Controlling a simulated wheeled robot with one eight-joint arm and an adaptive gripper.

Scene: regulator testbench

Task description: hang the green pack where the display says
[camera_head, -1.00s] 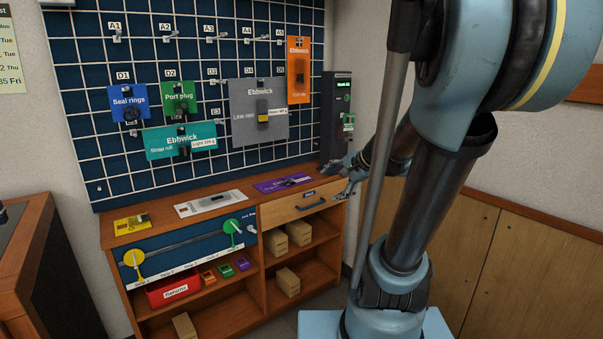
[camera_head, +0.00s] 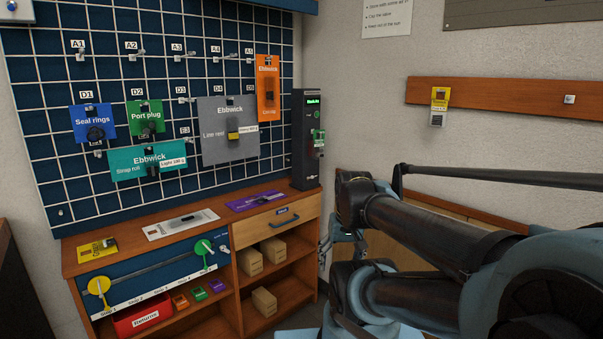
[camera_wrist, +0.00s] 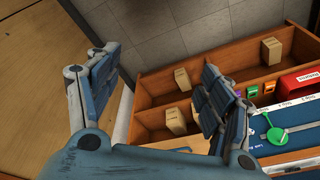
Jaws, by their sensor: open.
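A green pack labelled "Port plug" (camera_head: 146,118) hangs on the grid wall just below the D2 label. A smaller plain green box (camera_head: 198,293) lies on the shelf between an orange and a purple one; it also shows in the wrist view (camera_wrist: 252,91). The display (camera_head: 313,103) is a lit green screen on a black upright unit at the bench's right end; its text is too small to read. A small green item (camera_head: 319,138) is on that unit's side. My gripper (camera_wrist: 160,68) is open and empty, with its fingers wide apart, in front of the shelves.
Blue, teal, grey and orange packs also hang on the grid (camera_head: 75,185); the row-A hooks look mostly bare. Yellow, white and purple packs lie on the bench top (camera_head: 130,258).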

